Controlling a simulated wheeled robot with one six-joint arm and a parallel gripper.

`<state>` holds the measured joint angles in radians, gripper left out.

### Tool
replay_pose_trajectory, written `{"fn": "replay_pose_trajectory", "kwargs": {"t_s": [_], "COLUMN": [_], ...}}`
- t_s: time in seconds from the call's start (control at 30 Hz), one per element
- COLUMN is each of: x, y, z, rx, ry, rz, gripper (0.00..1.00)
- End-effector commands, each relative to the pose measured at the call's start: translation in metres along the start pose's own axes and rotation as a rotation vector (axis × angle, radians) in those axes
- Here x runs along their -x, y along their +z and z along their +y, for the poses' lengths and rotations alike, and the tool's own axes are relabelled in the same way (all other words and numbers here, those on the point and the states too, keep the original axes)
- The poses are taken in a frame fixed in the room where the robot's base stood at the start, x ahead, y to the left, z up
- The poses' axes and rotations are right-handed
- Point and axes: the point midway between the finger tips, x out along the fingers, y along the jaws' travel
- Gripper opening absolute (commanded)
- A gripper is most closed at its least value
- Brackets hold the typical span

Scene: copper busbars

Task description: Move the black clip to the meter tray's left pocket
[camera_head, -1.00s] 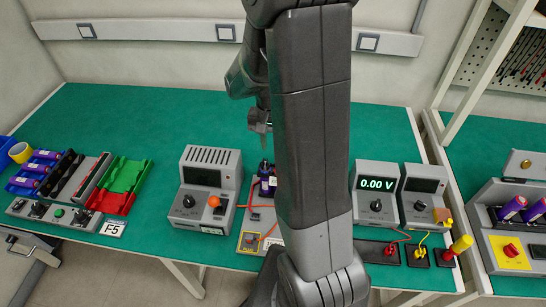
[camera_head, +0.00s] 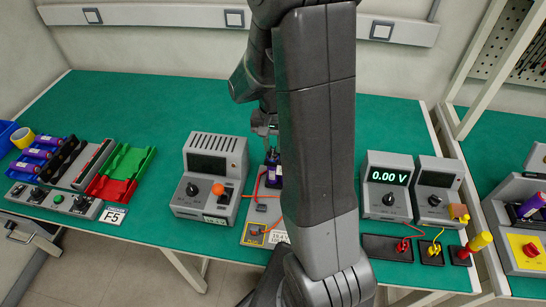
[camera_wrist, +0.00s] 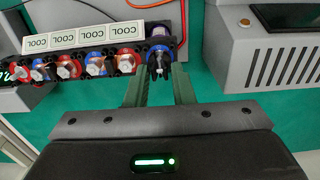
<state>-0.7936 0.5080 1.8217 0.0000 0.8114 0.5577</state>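In the wrist view a dark clip-like piece with a pale tip (camera_wrist: 159,66) sits at the right end of a row of red and blue terminals. I cannot be sure it is the black clip. My gripper (camera_wrist: 160,84) has its two green fingers on either side of it, with a gap between them. In the head view my gripper (camera_head: 264,130) is just above a dark and purple part (camera_head: 273,168) on a grey panel, partly hidden by my arm. The black meter tray (camera_head: 385,247) lies in front of the 0.00 V meter (camera_head: 388,185); its pockets are not clear.
A grey tester with an orange knob (camera_head: 209,175) stands left of the panel. A second meter (camera_head: 438,190) stands right, with red and yellow leads in front. Red and green trays (camera_head: 122,170) lie farther left. The green bench behind is clear.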

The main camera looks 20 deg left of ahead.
Motion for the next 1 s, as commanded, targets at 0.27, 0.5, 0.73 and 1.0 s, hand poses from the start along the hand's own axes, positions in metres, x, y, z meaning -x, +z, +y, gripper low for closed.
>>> {"fn": "replay_pose_trajectory", "kwargs": {"t_s": [0.27,0.5,0.73,1.0], "x": [-0.001,-0.001,0.011,0.038], "y": [0.000,0.000,0.000,0.000], "z": [0.000,0.000,0.000,0.000], "rx": [0.000,0.000,0.000,0.000], "ry": [0.000,0.000,0.000,0.000], "rz": [0.000,0.000,0.000,0.000], "gripper": [0.18,0.01,0.01,0.01]}}
